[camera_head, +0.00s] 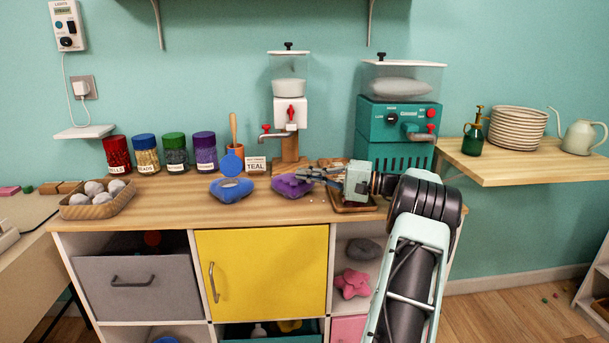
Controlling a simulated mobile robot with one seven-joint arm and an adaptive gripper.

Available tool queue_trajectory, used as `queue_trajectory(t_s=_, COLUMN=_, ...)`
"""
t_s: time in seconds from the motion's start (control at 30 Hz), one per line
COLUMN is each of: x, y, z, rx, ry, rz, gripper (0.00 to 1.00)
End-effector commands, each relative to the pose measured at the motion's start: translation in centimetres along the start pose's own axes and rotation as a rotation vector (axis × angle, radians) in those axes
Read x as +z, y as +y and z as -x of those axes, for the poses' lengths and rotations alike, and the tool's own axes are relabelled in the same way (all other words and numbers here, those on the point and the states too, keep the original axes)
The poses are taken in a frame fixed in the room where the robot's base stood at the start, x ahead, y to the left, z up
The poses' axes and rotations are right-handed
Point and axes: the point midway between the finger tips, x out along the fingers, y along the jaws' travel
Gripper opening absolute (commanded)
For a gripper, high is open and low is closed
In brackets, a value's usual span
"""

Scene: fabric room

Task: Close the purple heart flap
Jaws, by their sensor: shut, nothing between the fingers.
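A purple cushion-like piece (291,186), seemingly the heart, lies on the wooden counter just right of the middle. My gripper (304,175) comes in from the right, with its fingertips at the purple piece's right upper side. The fingers are shut with nothing held. I cannot tell whether they touch the fabric. The fingers cover part of the piece, and its flap is too small to make out as open or closed.
A blue cushion-like piece (231,189) with a pale opening lies left of the purple one. A small wooden tray (354,207) sits under my wrist. A dispenser (290,113), a teal machine (397,116) and jars (147,153) stand behind.

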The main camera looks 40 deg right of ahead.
Motion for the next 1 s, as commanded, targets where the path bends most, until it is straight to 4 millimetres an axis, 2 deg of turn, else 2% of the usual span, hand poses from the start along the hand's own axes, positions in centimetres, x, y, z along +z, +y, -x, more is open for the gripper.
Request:
queue_trajectory(t_s=0.4, x=0.0, y=0.0, z=0.1, rx=0.0, ry=0.0, rz=0.0, gripper=0.0)
queue_trajectory(t_s=0.53, x=-0.1, y=0.0, z=1.0, rx=0.0, ry=0.002, rz=0.0, gripper=0.0)
queue_trajectory(t_s=1.0, x=-0.1, y=0.1, z=10.1, rx=0.0, ry=0.003, rz=0.001, gripper=0.0)
